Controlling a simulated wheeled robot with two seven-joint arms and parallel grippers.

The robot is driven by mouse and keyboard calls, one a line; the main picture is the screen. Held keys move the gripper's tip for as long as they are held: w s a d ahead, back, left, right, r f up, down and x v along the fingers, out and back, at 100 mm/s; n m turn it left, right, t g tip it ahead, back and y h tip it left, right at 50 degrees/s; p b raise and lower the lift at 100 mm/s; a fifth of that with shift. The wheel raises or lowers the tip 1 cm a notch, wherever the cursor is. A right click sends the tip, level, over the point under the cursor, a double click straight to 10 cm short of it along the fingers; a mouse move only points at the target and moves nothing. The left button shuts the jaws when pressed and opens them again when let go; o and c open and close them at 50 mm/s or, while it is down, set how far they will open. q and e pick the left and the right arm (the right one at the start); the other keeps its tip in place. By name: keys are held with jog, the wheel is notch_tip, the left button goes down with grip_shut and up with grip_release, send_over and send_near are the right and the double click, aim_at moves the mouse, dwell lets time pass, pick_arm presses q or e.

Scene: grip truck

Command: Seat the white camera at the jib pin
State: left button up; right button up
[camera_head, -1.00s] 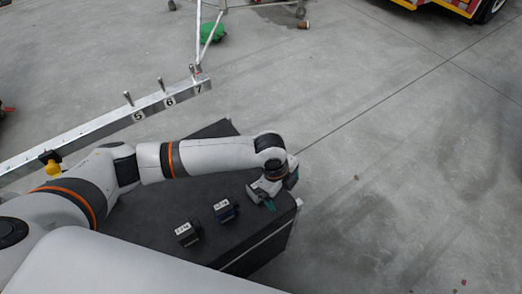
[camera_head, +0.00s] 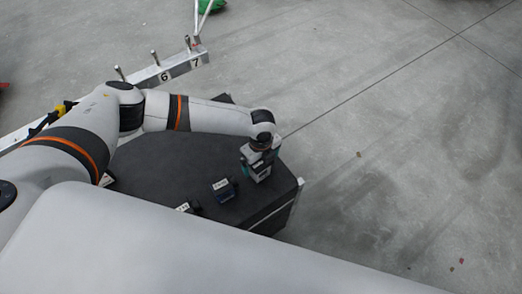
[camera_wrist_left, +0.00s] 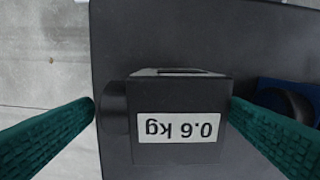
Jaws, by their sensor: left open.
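My left gripper (camera_head: 259,178) points down over the right end of the black case top. In the left wrist view its green fingers (camera_wrist_left: 162,103) are open on either side of a dark grey boxy camera (camera_wrist_left: 185,95) with a white "0.6 kg" label. The lens side lies close to the left finger; contact is unclear. No camera body looks plainly white. The jib is a silver bar (camera_head: 180,70) at upper left with upright pins; numbers 6 and 7 show. The pin by 7 (camera_head: 188,42) is bare. My right gripper is not in view.
A blue-black camera (camera_head: 224,190) stands on the case (camera_head: 165,158); its blue part also shows in the left wrist view (camera_wrist_left: 262,92). Another labelled block (camera_head: 185,208) is partly hidden by my body. Open concrete floor lies right of the case.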

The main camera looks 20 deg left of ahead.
pick_arm(q)
jog(key=shift+f, duration=1.1)
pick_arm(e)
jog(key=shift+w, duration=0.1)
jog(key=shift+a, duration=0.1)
pick_arm(q)
jog(key=c, duration=1.4)
jog(key=o, duration=0.6)
jog(key=shift+c, duration=1.3)
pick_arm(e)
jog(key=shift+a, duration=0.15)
pick_arm(q)
jog(key=shift+r+p, duration=0.3)
jog(key=shift+r, duration=0.05)
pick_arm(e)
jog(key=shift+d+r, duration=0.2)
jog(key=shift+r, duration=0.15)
pick_arm(q)
jog(key=shift+r+p, duration=0.95)
jog(key=shift+r, duration=0.05)
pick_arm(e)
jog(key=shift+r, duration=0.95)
